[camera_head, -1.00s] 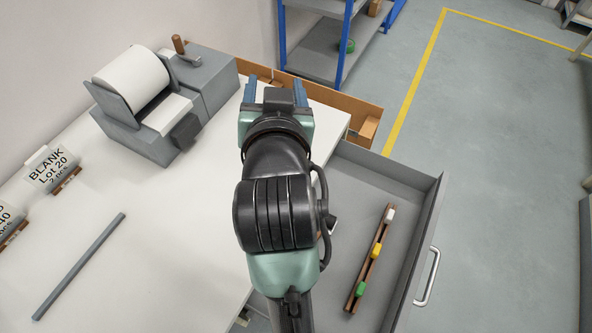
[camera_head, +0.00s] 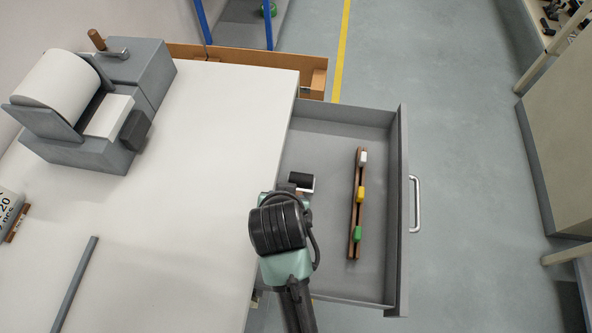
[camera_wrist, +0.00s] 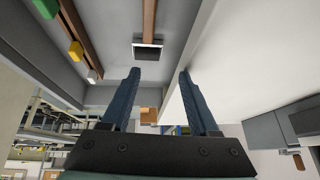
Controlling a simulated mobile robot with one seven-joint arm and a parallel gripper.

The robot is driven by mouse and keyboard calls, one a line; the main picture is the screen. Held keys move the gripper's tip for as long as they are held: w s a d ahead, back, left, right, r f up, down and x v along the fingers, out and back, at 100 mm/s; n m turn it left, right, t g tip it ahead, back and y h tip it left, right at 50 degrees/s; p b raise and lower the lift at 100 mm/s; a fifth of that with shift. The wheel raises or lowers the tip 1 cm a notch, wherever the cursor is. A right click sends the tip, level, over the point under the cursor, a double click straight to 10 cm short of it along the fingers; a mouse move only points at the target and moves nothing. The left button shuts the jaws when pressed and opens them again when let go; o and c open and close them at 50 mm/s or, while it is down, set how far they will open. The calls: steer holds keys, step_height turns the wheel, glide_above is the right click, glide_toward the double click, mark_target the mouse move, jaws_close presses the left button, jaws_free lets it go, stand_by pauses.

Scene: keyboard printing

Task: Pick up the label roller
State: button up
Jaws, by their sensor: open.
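The label roller, with a black cylinder and a white part (camera_head: 301,182), lies in the open grey drawer (camera_head: 337,290). My arm covers part of it in the head view. In the wrist view its dark head with a pale edge (camera_wrist: 148,51) and brown handle (camera_wrist: 149,19) show beyond my fingertips. My gripper (camera_wrist: 158,72) is open with nothing between its blue fingers, and the roller is apart from them. In the head view my wrist hides the fingers, near the drawer's left side.
A brown rack (camera_head: 354,218) with white, yellow and green pieces lies in the drawer, right of the roller. The white table (camera_head: 215,130) borders the drawer on the left. A grey label machine (camera_head: 150,75) stands on the table. The drawer's middle floor is clear.

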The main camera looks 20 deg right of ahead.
steer(key=g, duration=0.2)
glide_toward(299, 191)
steer(key=s+f, duration=0.1)
steer(key=s+a, duration=0.1)
steer(key=s, duration=0.1)
steer(key=s+a+f, duration=0.1)
steer(key=s, duration=0.1)
steer(key=shift+f, duration=0.4)
steer(key=w+f, duration=0.1)
steer(key=f, duration=0.1)
steer(key=w+d+f, duration=0.2)
steer(key=w+f, duration=0.1)
steer(key=shift+w+f+b, duration=0.1)
steer(key=shift+f+b, duration=0.2)
steer(key=shift+f, duration=0.05)
steer(key=shift+s+a+r, duration=0.3)
steer(key=shift+s, duration=0.1)
steer(key=shift+w+f, duration=0.2)
steer(key=shift+w, duration=0.05)
steer(key=shift+s, duration=0.15)
steer(key=shift+f, duration=0.1)
steer(key=shift+c, duration=1.1)
jaws_close()
